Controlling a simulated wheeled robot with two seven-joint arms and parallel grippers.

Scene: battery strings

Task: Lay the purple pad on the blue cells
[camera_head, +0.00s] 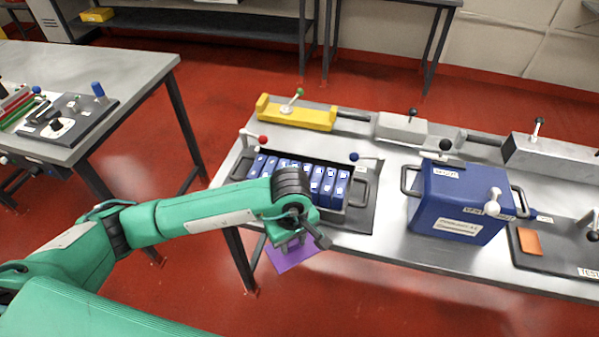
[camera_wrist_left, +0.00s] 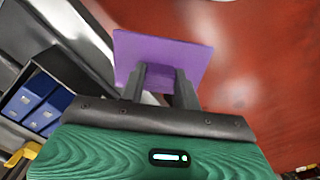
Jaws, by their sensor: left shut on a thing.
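The purple pad (camera_head: 291,257) is a thin flat sheet. In the head view it hangs below my left gripper (camera_head: 290,243), out past the front edge of the bench and over the red floor. In the left wrist view the pad (camera_wrist_left: 192,55) sits between the two fingers of my left gripper (camera_wrist_left: 160,82), which is shut on it. The blue cells (camera_head: 315,180) stand in a row in a dark tray (camera_head: 357,190) on the bench, behind my left gripper and partly covered by my arm. They also show in the left wrist view (camera_wrist_left: 35,95). My right gripper is not in view.
A blue box (camera_head: 462,205) with handles stands right of the tray. A yellow fixture (camera_head: 296,113) and grey clamps (camera_head: 401,127) line the bench's back. Upright levers with ball knobs surround the tray. An orange piece (camera_head: 530,242) lies at the right.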

